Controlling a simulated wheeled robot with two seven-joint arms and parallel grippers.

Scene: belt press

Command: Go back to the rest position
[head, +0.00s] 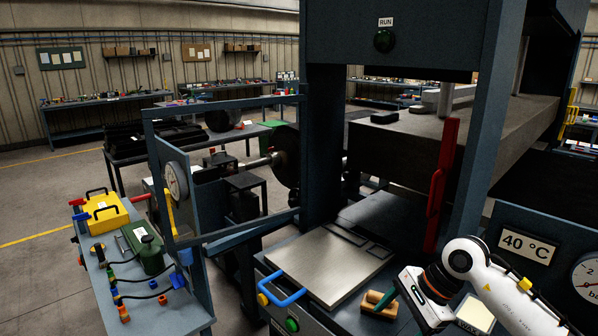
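My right gripper (424,304) is at the lower right, on a white arm that comes in from the right edge. It is over the front of the press, beside a small wooden block with a green part (376,304). Its fingers are not clear, so I cannot tell whether it is open or shut, or whether it touches the block. My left arm and gripper are not in view. The press (345,130) stands in front of me. A metal plate (325,262) with a blue handle (283,290) lies at its front.
A framed blue guard (225,112) stands left of the press opening. A red bar (440,185) rises close to my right arm. A panel at right shows 40 °C (528,243).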

